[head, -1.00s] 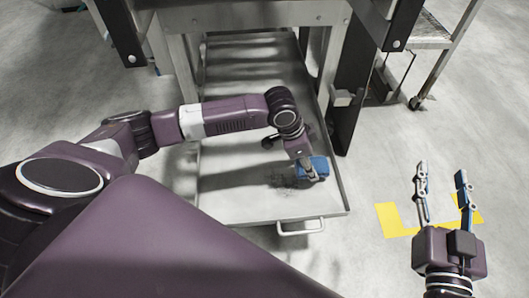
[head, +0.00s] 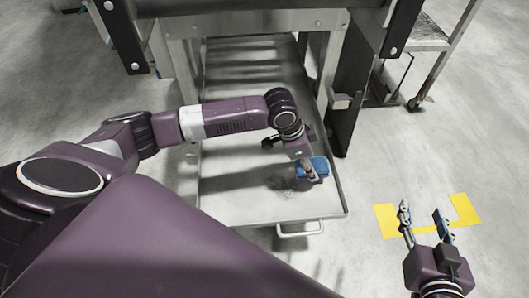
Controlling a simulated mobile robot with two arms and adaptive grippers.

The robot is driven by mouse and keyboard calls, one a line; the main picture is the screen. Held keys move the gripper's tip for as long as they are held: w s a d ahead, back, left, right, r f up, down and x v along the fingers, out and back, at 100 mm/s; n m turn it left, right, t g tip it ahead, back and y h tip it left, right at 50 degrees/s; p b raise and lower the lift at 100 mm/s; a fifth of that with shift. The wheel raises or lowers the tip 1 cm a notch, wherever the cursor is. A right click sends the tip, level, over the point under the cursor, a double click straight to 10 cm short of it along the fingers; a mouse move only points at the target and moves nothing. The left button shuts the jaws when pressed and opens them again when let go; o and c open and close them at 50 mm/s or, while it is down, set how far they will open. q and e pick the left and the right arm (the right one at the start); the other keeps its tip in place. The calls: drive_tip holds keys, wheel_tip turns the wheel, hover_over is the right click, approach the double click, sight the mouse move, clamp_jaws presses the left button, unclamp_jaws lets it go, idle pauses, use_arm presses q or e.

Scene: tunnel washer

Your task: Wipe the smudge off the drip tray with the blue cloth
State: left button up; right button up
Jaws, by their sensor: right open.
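The drip tray (head: 245,207) is a grey metal tray with a low rim and a front handle, under the machine frame. A dark smudge (head: 287,189) lies on it near its front right, partly hidden by my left gripper. The blue cloth (head: 312,167) is at my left gripper (head: 309,172), at the right edge of the smudge, low over or on the tray. The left fingers are small here and partly covered by the cloth, but they appear closed on it. My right gripper (head: 425,223) is open and empty, over the floor to the right of the tray.
The metal machine frame (head: 240,20) stands over the tray's back, with a dark post (head: 352,95) at the tray's right. Yellow floor marking (head: 465,209) lies under my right gripper. A wheeled metal stand (head: 420,42) is at the upper right. The floor between is clear.

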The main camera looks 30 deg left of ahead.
use_arm(q)
drive_tip(key=shift+r+p, duration=0.75)
drive_tip(key=shift+p, duration=0.1)
drive_tip(key=shift+r+p, duration=0.65)
drive_tip(key=shift+p, duration=0.15)
drive_tip(key=shift+r+p, duration=0.55)
drive_tip(key=shift+p, duration=0.2)
use_arm(e)
drive_tip(key=s+d+f+g+h, duration=0.1)
drive_tip(key=s+f+g, duration=0.3)
drive_tip(key=s, duration=0.4)
drive_tip(key=s+d+f+g+h, duration=0.1)
drive_tip(key=s+d+f+g, duration=0.3)
drive_tip(key=s, duration=0.5)
drive_tip(key=shift+d+f+m+g+h, duration=0.3)
drive_tip(key=shift+f+m+g, duration=0.1)
drive_tip(key=shift+f+g, duration=0.4)
